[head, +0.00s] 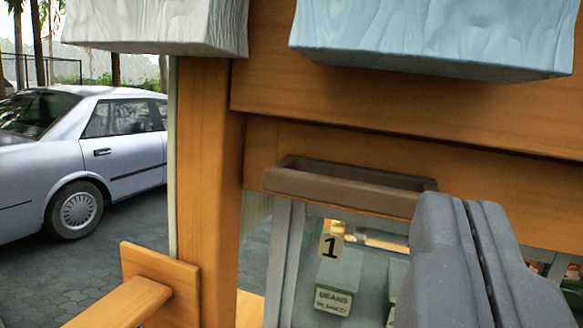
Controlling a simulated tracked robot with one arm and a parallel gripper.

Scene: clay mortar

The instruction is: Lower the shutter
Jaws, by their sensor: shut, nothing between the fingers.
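The shutter (330,145) appears to be the orange-brown wooden panel across the upper opening, mostly raised under a wide wooden beam. A brown bar-like handle (345,190) runs along its lower edge. My gripper (460,205) is at the lower right, its two grey fingers shut together with nothing between them. The fingertips overlap the right end of the handle in the picture; I cannot tell whether they touch it. Below the handle the opening shows a glazed front, and the gripper hides part of it.
A wooden post (207,160) stands left of the opening, with a wooden arm (140,300) below. White and blue awning pieces (435,40) hang above. A silver car (85,150) stands outside.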

